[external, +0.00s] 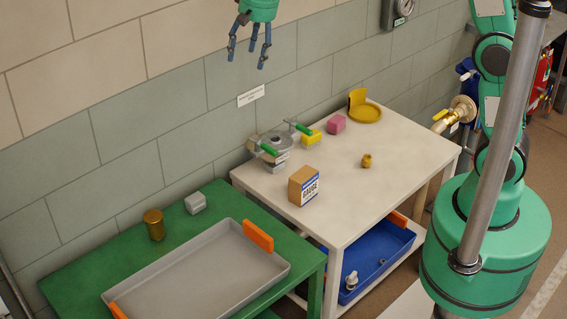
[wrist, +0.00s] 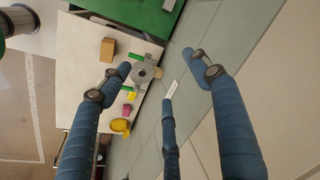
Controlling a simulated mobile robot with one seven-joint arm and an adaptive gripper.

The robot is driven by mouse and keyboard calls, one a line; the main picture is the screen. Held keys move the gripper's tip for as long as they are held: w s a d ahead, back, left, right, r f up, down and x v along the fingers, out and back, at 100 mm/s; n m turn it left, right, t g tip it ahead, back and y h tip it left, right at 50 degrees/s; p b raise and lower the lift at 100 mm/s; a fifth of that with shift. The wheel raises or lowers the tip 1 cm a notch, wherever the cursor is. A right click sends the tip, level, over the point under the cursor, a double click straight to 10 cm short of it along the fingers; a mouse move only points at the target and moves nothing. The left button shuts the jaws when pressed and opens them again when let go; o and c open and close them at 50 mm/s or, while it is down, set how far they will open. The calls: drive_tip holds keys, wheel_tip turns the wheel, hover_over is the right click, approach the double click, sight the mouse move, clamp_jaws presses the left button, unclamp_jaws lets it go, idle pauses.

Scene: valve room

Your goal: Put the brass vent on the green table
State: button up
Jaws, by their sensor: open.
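A small brass fitting (external: 367,160) stands on the white table, right of its middle, and looks like the brass vent. I cannot make it out in the wrist view. The green table (external: 72,283) is at the lower left, and part of it shows at the top of the wrist view (wrist: 150,12). A brass cylinder (external: 154,224) stands near its back edge. My gripper (external: 248,48) is high above the tables near the wall, open and empty, well away from the fitting. Its three spread blue fingers fill much of the wrist view (wrist: 160,75).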

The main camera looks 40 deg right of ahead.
drive_tip(key=s+d+r+n+t, duration=0.1)
drive_tip(key=s+d+r, duration=0.3)
drive_tip(key=s+d, duration=0.35)
drive_tip(key=s+d+r+n+t, duration=0.1)
drive_tip(key=s+d+r, duration=0.3)
drive_tip(key=s+d, duration=0.4)
drive_tip(key=s+d+f+n, duration=0.1)
drive_tip(key=s+d, duration=0.2)
drive_tip(key=s, duration=0.4)
drive_tip(key=s+d+f+n, duration=0.1)
drive_tip(key=s+d, duration=0.1)
drive_tip(key=s, duration=0.5)
drive_tip(key=s+d+f+t, duration=0.1)
drive_tip(key=s+d+f, duration=0.1)
drive_tip(key=s, duration=0.5)
drive_tip(key=shift+s+d+n+h, duration=0.15)
drive_tip(key=shift+d+n+h, duration=0.25)
drive_tip(key=shift+d, duration=0.4)
drive_tip(key=shift+f+b, duration=0.8)
drive_tip(key=shift+b, duration=0.05)
